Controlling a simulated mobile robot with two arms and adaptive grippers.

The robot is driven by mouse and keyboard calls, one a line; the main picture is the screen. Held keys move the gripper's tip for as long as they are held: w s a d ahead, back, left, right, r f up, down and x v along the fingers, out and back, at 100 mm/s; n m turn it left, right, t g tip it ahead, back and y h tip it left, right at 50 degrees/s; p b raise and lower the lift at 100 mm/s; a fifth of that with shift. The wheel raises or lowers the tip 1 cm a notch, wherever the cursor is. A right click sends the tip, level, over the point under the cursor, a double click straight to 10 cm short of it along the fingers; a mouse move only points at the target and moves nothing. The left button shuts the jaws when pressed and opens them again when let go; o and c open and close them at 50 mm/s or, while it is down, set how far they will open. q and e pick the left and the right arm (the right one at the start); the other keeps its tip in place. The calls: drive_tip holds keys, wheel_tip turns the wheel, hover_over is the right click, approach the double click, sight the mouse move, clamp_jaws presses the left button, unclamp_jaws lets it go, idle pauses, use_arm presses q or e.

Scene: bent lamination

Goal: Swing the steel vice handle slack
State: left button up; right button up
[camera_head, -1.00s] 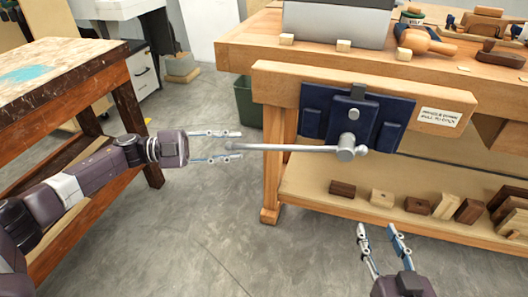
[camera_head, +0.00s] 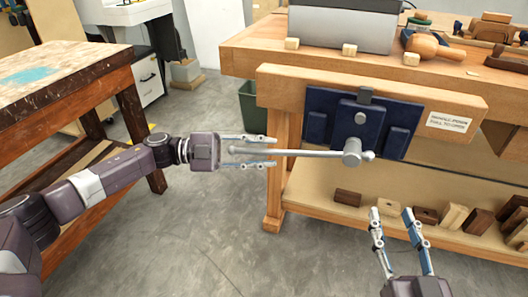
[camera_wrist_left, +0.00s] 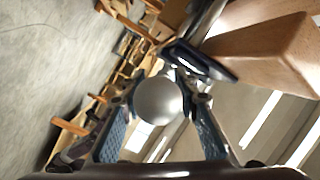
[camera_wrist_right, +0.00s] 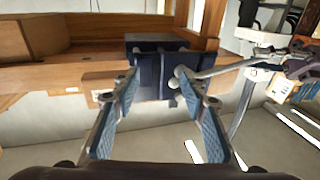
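The steel vice handle (camera_head: 300,153) is a grey bar lying almost level, running left from the round screw head (camera_head: 352,152) of the dark blue vice (camera_head: 358,121). My left gripper (camera_head: 274,152) is open, its fingers above and below the handle's left end, apart from it. In the left wrist view the handle's ball end (camera_wrist_left: 158,101) sits between the two open fingers. My right gripper (camera_head: 392,212) is open and empty, below and in front of the vice. The right wrist view shows the vice (camera_wrist_right: 150,72) and handle (camera_wrist_right: 215,72) beyond its fingers.
The vice is on the front of a wooden workbench (camera_head: 272,85) with a white label (camera_head: 449,123). A lower shelf (camera_head: 320,192) holds several wood blocks. A stained table (camera_head: 60,80) stands at the left. A green bin (camera_head: 250,103) is behind. The floor between is clear.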

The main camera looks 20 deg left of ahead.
use_arm(q)
drive_tip(key=shift+c, duration=0.4)
clamp_jaws()
drive_tip(key=shift+f, duration=0.1)
